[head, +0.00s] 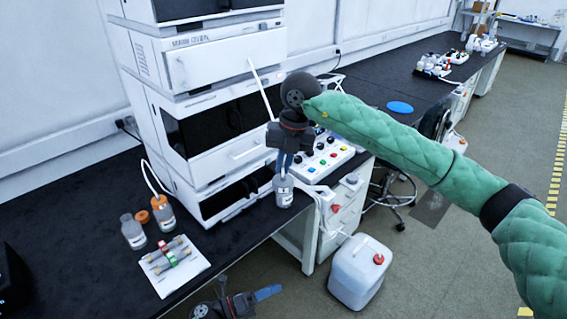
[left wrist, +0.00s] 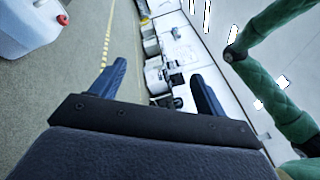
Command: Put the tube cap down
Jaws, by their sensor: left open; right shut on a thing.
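My right gripper (head: 284,163) points down with its blue fingers shut just above a clear bottle (head: 283,192) at the bench's front edge. A white tube (head: 262,92) slants down from the instrument stack to behind this gripper. The tube cap in its fingers is hidden; I cannot tell whether it touches the bottle. A loose orange cap (head: 142,216) lies on the bench at the left, between an uncapped bottle (head: 132,233) and a bottle with an orange cap and a tube (head: 163,214). My left gripper (head: 268,292) is low, in front of the bench; its open, empty fingers show in the left wrist view (left wrist: 158,88).
The white instrument stack (head: 222,60) stands behind the bottles. A white sheet (head: 176,265) with columns lies front left. A control box with coloured buttons (head: 322,160) is right of the bottle. A white canister (head: 360,272) stands on the floor. Dark bench between is bare.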

